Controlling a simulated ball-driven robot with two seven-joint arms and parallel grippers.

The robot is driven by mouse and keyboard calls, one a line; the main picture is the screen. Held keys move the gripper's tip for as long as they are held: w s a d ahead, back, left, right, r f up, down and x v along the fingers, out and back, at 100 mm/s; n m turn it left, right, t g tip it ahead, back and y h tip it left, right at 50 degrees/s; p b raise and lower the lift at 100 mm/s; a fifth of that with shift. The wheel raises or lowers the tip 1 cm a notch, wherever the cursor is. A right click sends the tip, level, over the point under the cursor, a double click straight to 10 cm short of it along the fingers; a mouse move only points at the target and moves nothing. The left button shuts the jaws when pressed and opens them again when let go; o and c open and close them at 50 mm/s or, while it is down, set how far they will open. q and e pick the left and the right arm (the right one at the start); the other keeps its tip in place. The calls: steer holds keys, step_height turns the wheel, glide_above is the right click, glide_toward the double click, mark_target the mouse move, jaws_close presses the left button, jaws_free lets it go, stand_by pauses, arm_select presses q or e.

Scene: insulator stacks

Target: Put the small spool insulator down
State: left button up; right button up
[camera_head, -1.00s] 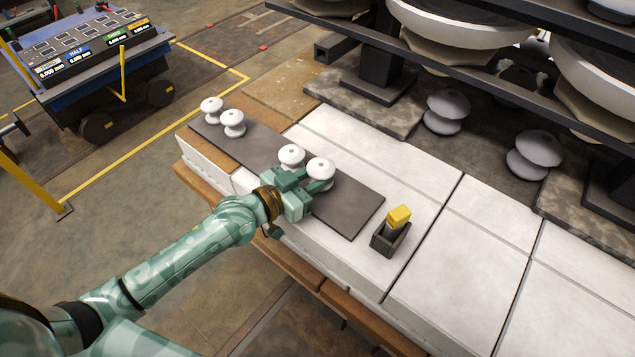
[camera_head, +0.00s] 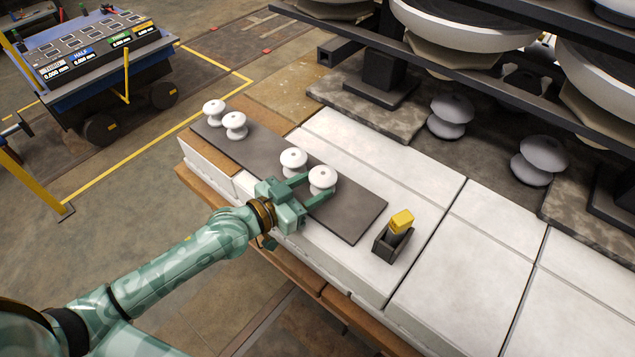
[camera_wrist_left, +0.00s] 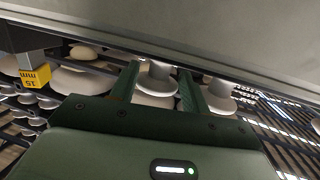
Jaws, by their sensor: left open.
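Several small white spool insulators stand upright on a dark grey mat (camera_head: 352,213). The rightmost small spool insulator (camera_head: 322,180) is at my left gripper (camera_head: 318,190). My left gripper is open, with one finger on each side of this spool; whether a finger touches it I cannot tell. In the left wrist view the spool (camera_wrist_left: 155,82) shows between the two green fingers (camera_wrist_left: 158,88). Another spool (camera_head: 293,161) stands just left of it. Two more spools, one at the far left (camera_head: 214,111) and one beside it (camera_head: 235,124), stand at the mat's far end. My right gripper is not in view.
A dark holder with a yellow-topped block (camera_head: 398,226) stands right of the mat on white slabs (camera_head: 470,230). Two grey spools (camera_head: 450,116) stand near a dark rack (camera_head: 480,70) at the back. A console cart (camera_head: 95,60) is at the far left.

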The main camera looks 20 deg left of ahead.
arm_select(q)
steer(key=p+v, duration=0.1)
steer(key=v, duration=0.9)
steer(key=shift+p, duration=0.4)
steer(key=shift+s, duration=0.15)
